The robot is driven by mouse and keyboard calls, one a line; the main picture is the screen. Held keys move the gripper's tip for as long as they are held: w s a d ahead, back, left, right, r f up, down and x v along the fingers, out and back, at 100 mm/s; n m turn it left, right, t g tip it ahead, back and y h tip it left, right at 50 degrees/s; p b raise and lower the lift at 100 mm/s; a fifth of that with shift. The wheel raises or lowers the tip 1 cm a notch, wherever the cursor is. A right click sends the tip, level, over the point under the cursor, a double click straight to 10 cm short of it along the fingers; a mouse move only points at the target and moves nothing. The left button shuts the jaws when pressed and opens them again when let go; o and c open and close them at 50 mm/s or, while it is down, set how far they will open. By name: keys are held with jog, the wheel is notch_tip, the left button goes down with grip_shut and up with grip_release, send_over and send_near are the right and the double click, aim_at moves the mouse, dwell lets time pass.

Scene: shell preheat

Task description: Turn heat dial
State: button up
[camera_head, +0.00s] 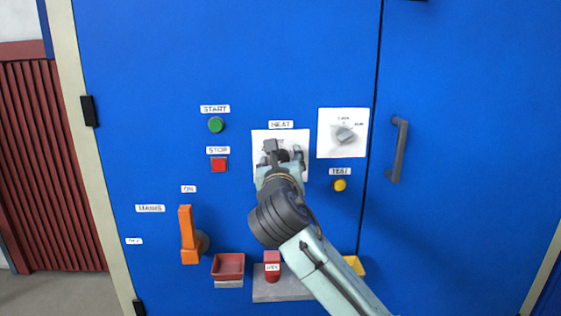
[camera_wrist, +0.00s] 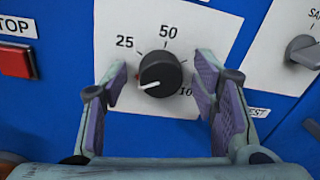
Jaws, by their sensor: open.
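The heat dial (camera_wrist: 160,74) is a round black knob with a white pointer line on a white plate (camera_wrist: 118,30) marked 25, 50 and a partly hidden number starting with 10. Its pointer line aims to the left and slightly down, below the 25 mark. A small red mark shows at the knob's left edge. My gripper (camera_wrist: 162,92) is open, with one finger on each side of the knob and a gap visible to the left finger. In the head view my gripper (camera_head: 284,155) is in front of the plate under the HEAT label (camera_head: 281,125) and hides most of the dial.
A green START button (camera_head: 216,125) and red STOP button (camera_head: 219,165) are left of the plate. A grey selector knob (camera_head: 345,135) and yellow TEST button (camera_head: 340,185) are right. An orange MAINS lever (camera_head: 187,235), red tray (camera_head: 229,266) and door handle (camera_head: 398,150) also stick out.

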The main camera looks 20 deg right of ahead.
jog(key=v, duration=1.2)
